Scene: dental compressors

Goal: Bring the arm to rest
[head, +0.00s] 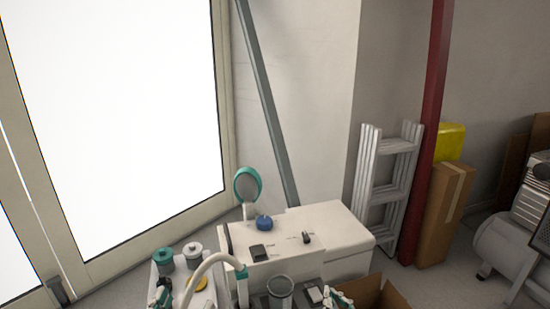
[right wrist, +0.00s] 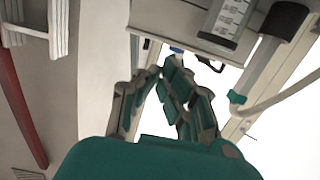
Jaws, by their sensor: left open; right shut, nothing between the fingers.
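My left gripper (head: 160,293) shows at the bottom left of the head view, low beside the white tray with jars. It is small and partly cut off by the picture's edge, and it is open. My right gripper (head: 340,298) shows at the bottom edge, right of the clear cup and in front of the cardboard box. In the right wrist view its teal-padded fingers (right wrist: 165,72) are shut with nothing between them. Most of both arms is out of view.
A white compressor unit (head: 335,228) carries a blue knob (head: 264,222) and black switches. A pale curved hose (head: 205,264) rises in front. A clear cup (head: 280,291) and an open cardboard box (head: 372,294) stand close by. A white ladder (head: 388,185) leans behind.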

